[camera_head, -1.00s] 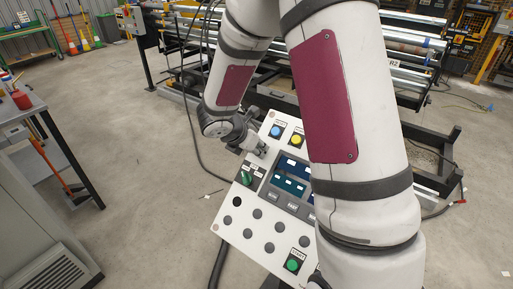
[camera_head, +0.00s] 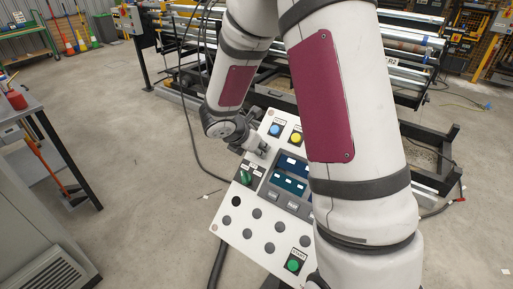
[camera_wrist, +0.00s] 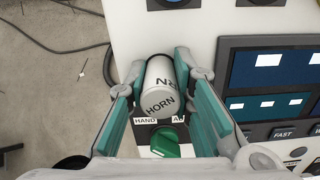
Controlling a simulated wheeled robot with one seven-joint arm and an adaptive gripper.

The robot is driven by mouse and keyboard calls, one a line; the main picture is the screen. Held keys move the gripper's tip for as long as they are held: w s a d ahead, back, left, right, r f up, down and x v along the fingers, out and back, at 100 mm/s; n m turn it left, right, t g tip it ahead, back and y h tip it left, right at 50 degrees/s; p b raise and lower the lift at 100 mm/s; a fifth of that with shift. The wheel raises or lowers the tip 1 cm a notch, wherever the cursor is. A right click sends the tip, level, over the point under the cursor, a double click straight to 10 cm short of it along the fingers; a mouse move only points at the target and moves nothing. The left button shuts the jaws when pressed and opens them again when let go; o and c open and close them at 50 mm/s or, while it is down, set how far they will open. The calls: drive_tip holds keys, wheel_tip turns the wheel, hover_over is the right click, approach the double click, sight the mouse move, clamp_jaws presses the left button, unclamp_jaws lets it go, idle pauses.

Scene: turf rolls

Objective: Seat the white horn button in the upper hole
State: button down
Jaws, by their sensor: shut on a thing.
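The white horn button (camera_wrist: 158,92) is a pale cylinder lettered HORN, seen close up in the wrist view. My gripper (camera_wrist: 163,78) is shut on it, with one green-padded finger on each side. In the head view my gripper (camera_head: 257,148) is over the upper left part of the sloped control panel (camera_head: 229,222), above the green selector switch. The upper hole cannot be made out; the button and fingers cover that area. Whether the button touches the panel cannot be told.
The green selector switch (camera_wrist: 168,142) lies close to the fingers. Blue (camera_head: 274,130) and yellow (camera_head: 296,138) buttons and dark screens (camera_head: 288,183) are near. A black opening (camera_head: 236,201) shows lower left on the panel. My arm hides the panel's right side.

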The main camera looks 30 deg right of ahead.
drive_tip(key=c, duration=1.3)
unclamp_jaws()
drive_tip(key=v, duration=1.2)
